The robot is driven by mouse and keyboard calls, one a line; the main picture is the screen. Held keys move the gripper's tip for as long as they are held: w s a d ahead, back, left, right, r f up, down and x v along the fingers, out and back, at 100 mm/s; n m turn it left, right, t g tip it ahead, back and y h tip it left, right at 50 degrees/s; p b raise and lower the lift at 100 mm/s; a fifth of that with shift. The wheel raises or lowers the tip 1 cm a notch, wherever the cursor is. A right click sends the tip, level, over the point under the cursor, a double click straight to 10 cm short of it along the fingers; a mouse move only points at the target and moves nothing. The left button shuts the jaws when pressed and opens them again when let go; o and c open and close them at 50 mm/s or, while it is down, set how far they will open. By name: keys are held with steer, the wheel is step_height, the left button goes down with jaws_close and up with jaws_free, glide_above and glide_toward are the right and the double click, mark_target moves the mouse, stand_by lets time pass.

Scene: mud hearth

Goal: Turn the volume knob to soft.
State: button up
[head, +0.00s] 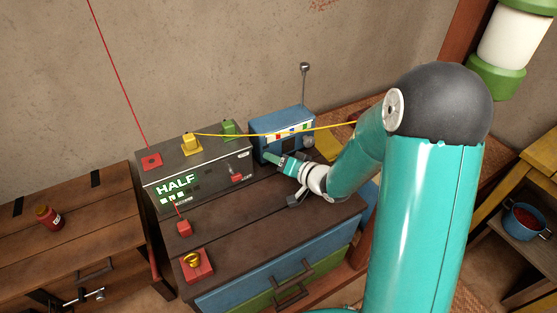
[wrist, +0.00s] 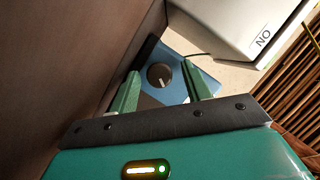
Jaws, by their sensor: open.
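A blue radio (head: 270,127) with a raised antenna stands on the dark wooden cabinet top. In the wrist view its blue face (wrist: 205,84) carries a dark round volume knob (wrist: 158,73) with a white pointer mark toward the bottom of the picture. My gripper (head: 268,157) is at the radio's front in the head view and hides part of it there. In the wrist view my gripper (wrist: 160,68) is open, with one green finger on each side of the knob. The knob sits apart from both fingers in the picture. I cannot read any volume markings.
A grey box (head: 205,160) showing "HALF" stands left of the radio, with yellow, green and red parts. A yellow cable (head: 300,131) runs past the radio. In the wrist view, a white box (wrist: 238,25) marked "NO" is close by.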

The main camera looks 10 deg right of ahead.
steer(key=v, duration=1.4)
steer(key=shift+a, duration=0.1)
